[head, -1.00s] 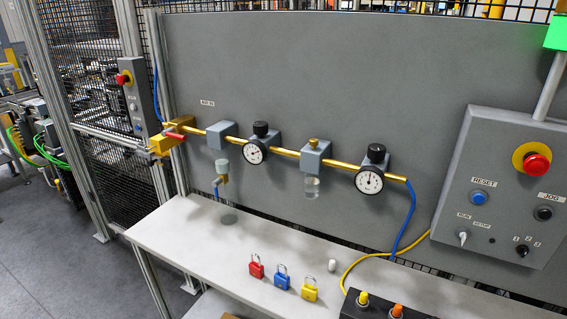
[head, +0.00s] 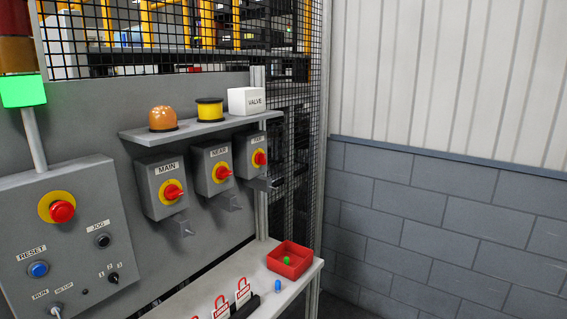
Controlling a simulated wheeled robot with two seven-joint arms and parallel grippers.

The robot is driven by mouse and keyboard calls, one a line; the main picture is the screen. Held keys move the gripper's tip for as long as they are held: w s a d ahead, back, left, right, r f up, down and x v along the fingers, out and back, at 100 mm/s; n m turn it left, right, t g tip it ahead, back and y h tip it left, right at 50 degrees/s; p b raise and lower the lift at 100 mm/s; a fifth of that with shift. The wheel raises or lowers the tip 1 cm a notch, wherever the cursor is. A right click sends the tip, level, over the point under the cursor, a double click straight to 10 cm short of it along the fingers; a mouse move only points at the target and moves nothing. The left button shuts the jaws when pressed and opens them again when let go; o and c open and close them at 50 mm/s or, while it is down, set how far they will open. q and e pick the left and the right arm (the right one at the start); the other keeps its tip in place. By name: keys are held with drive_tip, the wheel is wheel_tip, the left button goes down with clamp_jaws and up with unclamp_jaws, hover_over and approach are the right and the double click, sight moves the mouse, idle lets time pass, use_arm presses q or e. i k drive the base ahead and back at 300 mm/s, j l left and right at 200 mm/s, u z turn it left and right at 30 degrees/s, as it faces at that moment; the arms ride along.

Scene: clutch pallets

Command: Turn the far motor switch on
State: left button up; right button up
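Three grey switch boxes hang in a row on the grey panel in the head view, each with a red rotary knob on a yellow plate. The far motor switch (head: 259,158) is the rightmost box, and its small label seems to read FAR. The NEAR switch (head: 222,173) is in the middle and the MAIN switch (head: 172,191) is on the left. The knobs are too small for me to tell their exact positions. Neither of my grippers is in view.
A shelf (head: 205,128) above the switches holds an orange dome, a yellow spool and a white VALVE box. A control box (head: 75,225) is at left. Below, a white bench (head: 262,285) carries a red tray (head: 289,270) and red-and-white tags. A block wall stands at right.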

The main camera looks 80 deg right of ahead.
sight(260, 158)
drive_tip(key=z, duration=2.25)
